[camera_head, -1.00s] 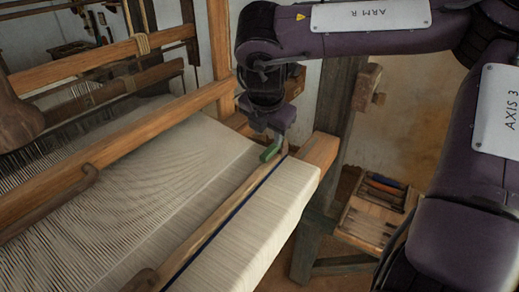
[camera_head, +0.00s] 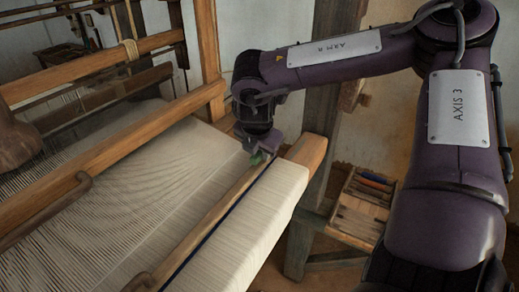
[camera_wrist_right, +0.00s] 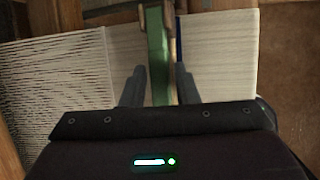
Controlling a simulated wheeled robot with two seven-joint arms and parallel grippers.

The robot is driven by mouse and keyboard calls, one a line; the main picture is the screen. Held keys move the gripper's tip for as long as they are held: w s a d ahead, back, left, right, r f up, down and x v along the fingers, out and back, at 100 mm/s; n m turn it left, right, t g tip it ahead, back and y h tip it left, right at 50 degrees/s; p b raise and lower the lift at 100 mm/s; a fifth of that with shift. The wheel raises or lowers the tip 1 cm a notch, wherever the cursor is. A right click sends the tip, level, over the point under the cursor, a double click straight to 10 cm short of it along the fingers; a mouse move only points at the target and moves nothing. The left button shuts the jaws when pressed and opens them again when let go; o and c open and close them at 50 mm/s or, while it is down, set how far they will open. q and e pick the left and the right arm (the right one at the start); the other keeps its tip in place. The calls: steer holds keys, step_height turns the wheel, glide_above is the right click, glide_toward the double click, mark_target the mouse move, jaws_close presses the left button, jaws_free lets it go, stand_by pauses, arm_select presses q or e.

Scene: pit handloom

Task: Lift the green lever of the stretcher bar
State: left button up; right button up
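The wooden stretcher bar (camera_head: 205,231) lies across the pale cloth, beside a dark blue line. Its green lever (camera_head: 257,158) is at the bar's far end, partly hidden by my right gripper. In the right wrist view the green lever (camera_wrist_right: 157,45) runs between the two dark fingers. My right gripper (camera_wrist_right: 160,86) is open, with one finger on each side of the lever and a visible gap on the left. Whether the right finger touches the lever or bar is unclear. My left gripper is not in view.
The woven cloth (camera_head: 238,225) wraps over the loom's front beam, whose wooden end (camera_head: 308,151) sticks out near my right gripper. A wooden rail (camera_head: 120,150) crosses the warp to the left. A box of tools (camera_head: 362,210) stands low at the right.

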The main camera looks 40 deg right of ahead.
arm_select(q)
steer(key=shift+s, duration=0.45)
arm_select(e)
jaws_close()
